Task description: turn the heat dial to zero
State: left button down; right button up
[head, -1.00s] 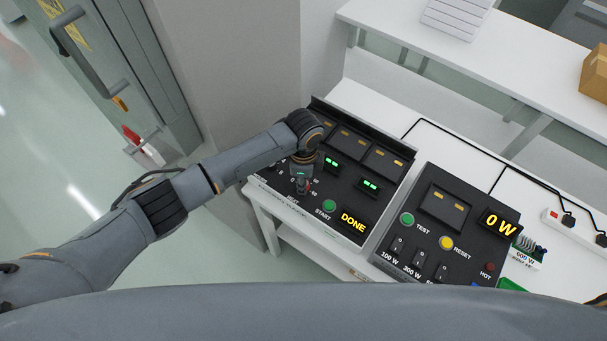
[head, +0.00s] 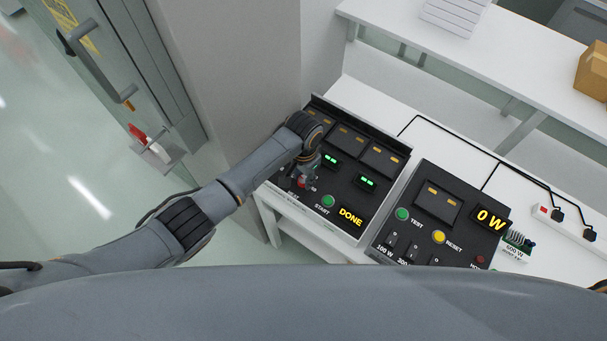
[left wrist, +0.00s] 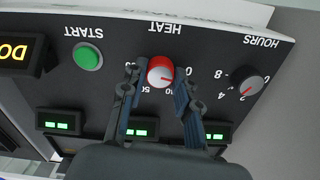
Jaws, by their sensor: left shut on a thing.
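The heat dial, a grey knob with a red skirt (left wrist: 160,72), sits on the black control panel (left wrist: 215,62) under the upside-down HEAT label in the left wrist view. My left gripper (left wrist: 158,80) has one finger on each side of the dial and is shut on it. In the head view my left gripper (head: 303,180) reaches down to the front left of the panel and mostly hides the dial. Some scale numbers are visible beside the dial, but its exact setting is unclear. My right gripper is not in view.
A green START button (left wrist: 88,57) and a grey HOURS dial (left wrist: 250,86) flank the heat dial. The panel's display (head: 351,217) reads DONE. A second panel (head: 425,238) with a 0 W display stands to the right. A grey pillar (head: 240,80) rises behind my left arm.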

aim_at(303, 179)
pick_arm(q)
jog(key=shift+n, duration=1.1)
jog(key=c, duration=1)
grip_release()
jog(key=shift+r, duration=0.1)
notch_tip(303, 179, up, 12)
jog(key=shift+f, duration=0.1)
